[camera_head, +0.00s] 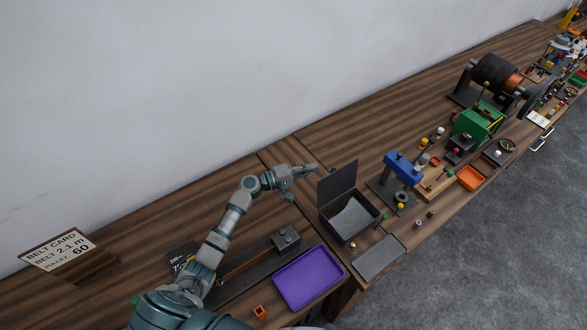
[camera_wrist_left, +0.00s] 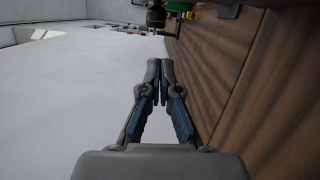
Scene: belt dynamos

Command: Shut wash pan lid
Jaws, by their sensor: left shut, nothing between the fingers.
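The wash pan (camera_head: 350,219) is a dark square pan on the bench, with a light grey inside. Its dark lid (camera_head: 338,186) stands upright, open, along the pan's back left side. My left gripper (camera_head: 312,168) is shut and empty. In the head view it appears just behind and left of the lid's top edge, apart from it as far as I can tell. In the left wrist view my left gripper (camera_wrist_left: 160,66) shows its fingertips together, with nothing between them. The pan and lid are not clear in that view. My right gripper is not in view.
A purple tray (camera_head: 308,278) and a small metal block (camera_head: 286,237) lie left of the pan. A grey flat plate (camera_head: 379,258) lies in front. A blue press (camera_head: 403,168) stands to the right. The wall (camera_head: 150,90) is behind; bare bench lies between.

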